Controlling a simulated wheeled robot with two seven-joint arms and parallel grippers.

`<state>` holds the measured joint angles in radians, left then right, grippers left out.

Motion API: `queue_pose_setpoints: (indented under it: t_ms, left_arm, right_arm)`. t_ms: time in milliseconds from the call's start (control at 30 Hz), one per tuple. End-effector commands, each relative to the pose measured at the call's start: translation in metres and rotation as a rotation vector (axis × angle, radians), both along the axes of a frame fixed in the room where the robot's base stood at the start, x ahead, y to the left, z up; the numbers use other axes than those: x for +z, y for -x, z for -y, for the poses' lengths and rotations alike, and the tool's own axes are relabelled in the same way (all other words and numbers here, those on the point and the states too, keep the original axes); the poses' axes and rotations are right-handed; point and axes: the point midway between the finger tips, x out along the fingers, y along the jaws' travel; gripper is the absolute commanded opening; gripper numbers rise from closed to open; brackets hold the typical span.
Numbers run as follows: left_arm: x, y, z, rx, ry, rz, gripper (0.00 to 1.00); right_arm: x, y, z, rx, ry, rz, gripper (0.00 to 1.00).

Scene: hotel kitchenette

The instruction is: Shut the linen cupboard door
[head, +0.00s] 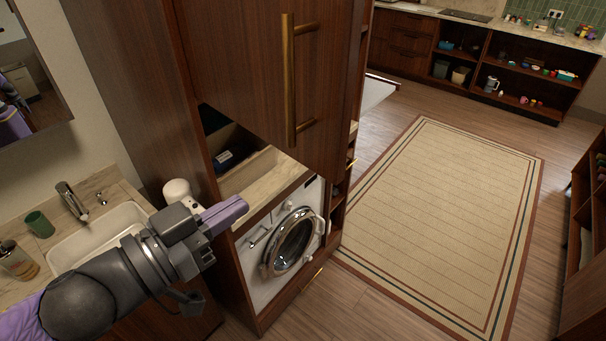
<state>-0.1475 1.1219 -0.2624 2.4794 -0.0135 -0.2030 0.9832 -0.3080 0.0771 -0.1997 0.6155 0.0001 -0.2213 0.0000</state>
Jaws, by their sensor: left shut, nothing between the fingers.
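The linen cupboard door (240,60) appears to be the tall dark wood panel at the top centre, with a long vertical brass handle (290,85). Its lower edge hangs over an open niche, and its top is cut off by the frame. I cannot tell for sure how far it stands ajar. My left gripper (226,213) is shut and empty, with purple fingers. It is in front of the cabinet's left side, lower than the door and apart from the handle. My right gripper is not in view.
A washing machine (285,245) with a round door sits below the niche. A sink (100,235), a green cup (39,224) and a soap bottle (17,262) are at the left. A rug (440,220) lies on open floor at the right. Low shelves (505,75) stand at the back.

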Motion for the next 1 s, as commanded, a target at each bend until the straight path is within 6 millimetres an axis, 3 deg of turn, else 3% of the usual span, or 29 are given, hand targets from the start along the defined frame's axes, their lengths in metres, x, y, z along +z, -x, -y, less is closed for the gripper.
queue_pose_setpoints:
  t_ms: [167,267,400,600,1000]
  left_arm:
    - [0.001,-0.009,0.016,0.000,0.005,0.010,0.00]
    - [0.007,-0.023,0.028,0.001,0.007,0.009,0.00]
    - [0.007,-0.046,0.049,0.000,0.004,0.009,0.00]
    - [0.005,-0.070,0.072,-0.001,0.000,0.006,0.00]
    - [0.001,-0.081,0.081,-0.001,-0.001,0.006,0.00]
  right_arm:
    - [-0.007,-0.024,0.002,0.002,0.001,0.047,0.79]
    - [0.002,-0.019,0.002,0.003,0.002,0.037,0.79]
    - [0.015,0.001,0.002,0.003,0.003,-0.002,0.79]
    - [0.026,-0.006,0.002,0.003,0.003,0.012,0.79]
    - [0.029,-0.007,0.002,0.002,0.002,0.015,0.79]
